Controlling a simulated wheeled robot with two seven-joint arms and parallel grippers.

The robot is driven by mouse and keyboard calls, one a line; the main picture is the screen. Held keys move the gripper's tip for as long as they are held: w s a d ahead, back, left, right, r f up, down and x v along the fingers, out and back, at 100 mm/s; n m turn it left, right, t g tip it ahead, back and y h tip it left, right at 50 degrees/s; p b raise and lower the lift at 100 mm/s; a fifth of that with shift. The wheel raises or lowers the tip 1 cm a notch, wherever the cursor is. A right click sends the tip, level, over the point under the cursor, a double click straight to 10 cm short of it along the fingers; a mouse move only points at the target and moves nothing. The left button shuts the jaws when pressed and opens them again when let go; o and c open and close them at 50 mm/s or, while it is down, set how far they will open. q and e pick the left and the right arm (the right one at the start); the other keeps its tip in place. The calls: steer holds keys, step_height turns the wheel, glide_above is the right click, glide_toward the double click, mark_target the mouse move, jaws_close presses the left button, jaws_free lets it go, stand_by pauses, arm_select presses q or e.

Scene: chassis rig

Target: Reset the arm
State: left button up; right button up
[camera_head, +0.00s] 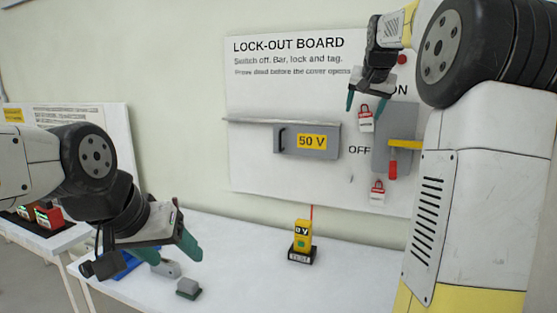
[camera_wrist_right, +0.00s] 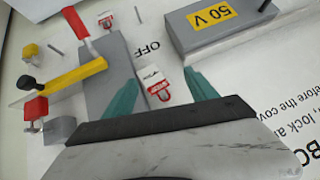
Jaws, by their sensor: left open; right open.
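My left gripper (camera_head: 165,240) is open above the left part of the white table, with nothing visible between its teal fingers. My right gripper (camera_head: 369,99) is open in front of the lock-out board (camera_head: 250,105). Contact with the padlock cannot be told. The grey switch box (camera_head: 385,150) has its red handle (camera_head: 393,169) pointing down and a yellow bar (camera_head: 404,144) across it.
A grey 50 V cover (camera_head: 307,142) is on the board. A yellow tester (camera_head: 302,234) stands on the table (camera_head: 245,280).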

steer(key=s+a+f+n+g+y, duration=0.1)
steer(key=s+a+f+n, duration=0.1)
steer(key=s+a+f, duration=0.4)
steer(key=s+a+f+n+y, duration=0.1)
steer(key=s+a+f, duration=0.4)
steer(key=s, duration=1.1)
steer(key=s+a+f+n+g+y, duration=0.1)
steer(key=s+a+f+n+y, duration=0.1)
steer(key=s+a+f, duration=0.4)
steer(key=s+f+n, duration=0.1)
steer(key=s+f, duration=0.3)
steer(key=s, duration=0.1)
steer(key=shift+s+a+g, duration=0.2)
steer(key=shift+a+g, duration=0.1)
steer(key=shift+a, duration=0.05)
